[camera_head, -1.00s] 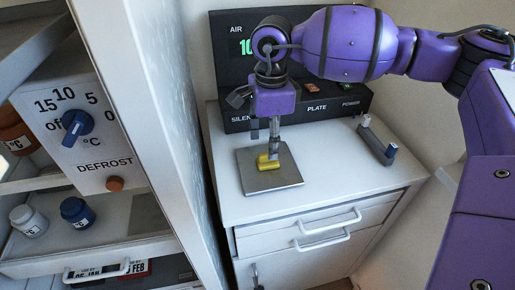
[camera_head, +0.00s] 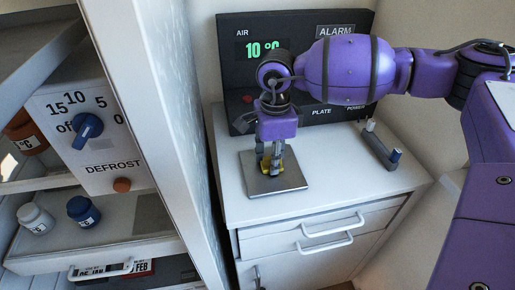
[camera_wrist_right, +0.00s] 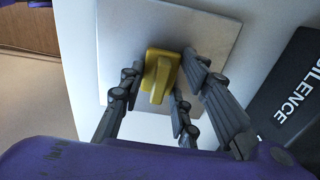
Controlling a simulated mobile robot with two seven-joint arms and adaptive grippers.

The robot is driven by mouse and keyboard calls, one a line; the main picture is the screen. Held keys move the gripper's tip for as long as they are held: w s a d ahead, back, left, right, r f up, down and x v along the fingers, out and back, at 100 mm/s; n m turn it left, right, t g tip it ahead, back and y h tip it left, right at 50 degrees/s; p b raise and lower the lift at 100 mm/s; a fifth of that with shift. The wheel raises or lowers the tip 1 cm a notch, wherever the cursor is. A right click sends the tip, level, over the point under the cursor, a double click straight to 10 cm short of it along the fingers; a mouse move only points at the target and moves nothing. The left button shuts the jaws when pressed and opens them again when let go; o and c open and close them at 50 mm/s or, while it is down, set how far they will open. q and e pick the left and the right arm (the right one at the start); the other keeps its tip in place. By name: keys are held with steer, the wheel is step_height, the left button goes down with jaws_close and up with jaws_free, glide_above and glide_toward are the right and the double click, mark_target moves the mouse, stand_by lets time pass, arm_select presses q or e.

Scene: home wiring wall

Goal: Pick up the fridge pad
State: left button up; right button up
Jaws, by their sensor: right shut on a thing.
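The fridge pad, a small yellow block with a raised ridge, is at the middle of a square grey metal plate (camera_head: 253,184) on the white cabinet. It shows between my fingers in the wrist view (camera_wrist_right: 158,77). My right gripper (camera_head: 271,168) points down over the plate and is shut on the pad, with fingers on both sides of it. The fingers partly hide the pad in the head view. The pad is at the plate, and I cannot tell whether it touches it. My left gripper is not in view.
A black panel (camera_head: 237,82) reading 10 °C and ALARM stands behind the plate. A small stand with blue-tipped posts (camera_head: 378,149) is to the right. The open fridge at left holds a blue dial (camera_head: 88,127) and jars (camera_head: 83,211). The cabinet top's front right is clear.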

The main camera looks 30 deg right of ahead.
steer(key=shift+r, duration=0.1)
steer(key=shift+r, duration=0.6)
steer(key=s+a+r, duration=0.2)
steer(key=s+r, duration=0.3)
steer(key=s, duration=0.1)
steer(key=s+a+r, duration=0.3)
steer(key=s+r, duration=0.3)
steer(key=shift+s+a+r+b, duration=0.3)
steer(key=shift+s+a+b, duration=0.05)
steer(key=shift+s+b, duration=0.05)
